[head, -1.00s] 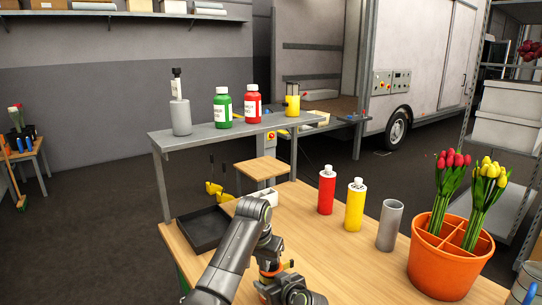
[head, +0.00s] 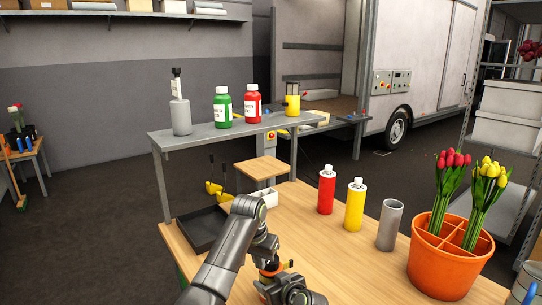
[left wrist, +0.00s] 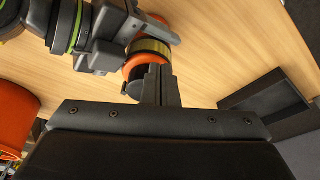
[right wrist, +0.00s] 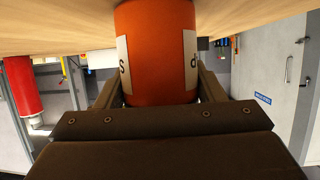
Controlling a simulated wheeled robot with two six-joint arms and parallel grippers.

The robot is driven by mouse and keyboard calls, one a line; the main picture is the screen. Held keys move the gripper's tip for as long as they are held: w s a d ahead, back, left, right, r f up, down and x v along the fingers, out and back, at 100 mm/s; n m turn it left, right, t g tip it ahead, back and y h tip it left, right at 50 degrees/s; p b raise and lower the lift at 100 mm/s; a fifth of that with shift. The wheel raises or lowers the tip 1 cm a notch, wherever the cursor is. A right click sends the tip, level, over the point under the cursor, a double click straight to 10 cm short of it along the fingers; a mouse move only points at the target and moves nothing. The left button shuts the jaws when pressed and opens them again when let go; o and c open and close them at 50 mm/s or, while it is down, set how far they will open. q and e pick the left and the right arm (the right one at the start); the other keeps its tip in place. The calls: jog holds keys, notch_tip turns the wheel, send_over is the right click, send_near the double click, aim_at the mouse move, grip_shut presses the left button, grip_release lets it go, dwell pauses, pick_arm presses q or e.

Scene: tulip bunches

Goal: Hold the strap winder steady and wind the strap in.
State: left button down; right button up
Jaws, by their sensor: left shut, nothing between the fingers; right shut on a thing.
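The strap winder (head: 269,268), orange with a yellow band, stands on the wooden table in front of me, partly hidden by my arms. In the left wrist view the winder (left wrist: 151,50) shows its round orange end and yellow band just beyond my left fingertips. My left gripper (left wrist: 160,84) is shut and empty, close to the winder; I cannot tell whether it touches. My right gripper (right wrist: 158,84) is shut around the winder's orange body (right wrist: 157,45), which bears white labels. My right wrist comes in from the upper left of the left wrist view.
A black tray (head: 188,238) lies at the table's left edge. A red bottle (head: 326,193), a yellow bottle (head: 354,208) and a grey cylinder (head: 389,228) stand to the right, beside an orange pot (head: 446,270) of tulips. Bare table lies between the winder and the bottles.

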pick_arm(q)
jog(key=v, duration=0.4)
jog(key=w+v, duration=0.1)
jog(key=shift+s+r, duration=0.15)
jog(key=shift+r, duration=0.4)
jog(key=shift+d, duration=0.15)
jog(key=shift+s+d+f, duration=0.2)
jog(key=shift+d+f, duration=0.3)
jog(key=shift+f, duration=0.5)
jog(key=shift+s+d+f, duration=0.15)
jog(key=shift+d+f, duration=0.4)
jog(key=shift+f, duration=0.45)
jog(key=shift+s+d+f, duration=0.2)
jog(key=shift+d+f, duration=0.3)
jog(key=shift+f, duration=0.5)
jog(key=shift+w, duration=0.2)
jog(key=shift+w+a, duration=0.1)
jog(key=shift+a, duration=0.25)
jog(key=shift+w+a, duration=0.1)
jog(key=shift+a, duration=0.4)
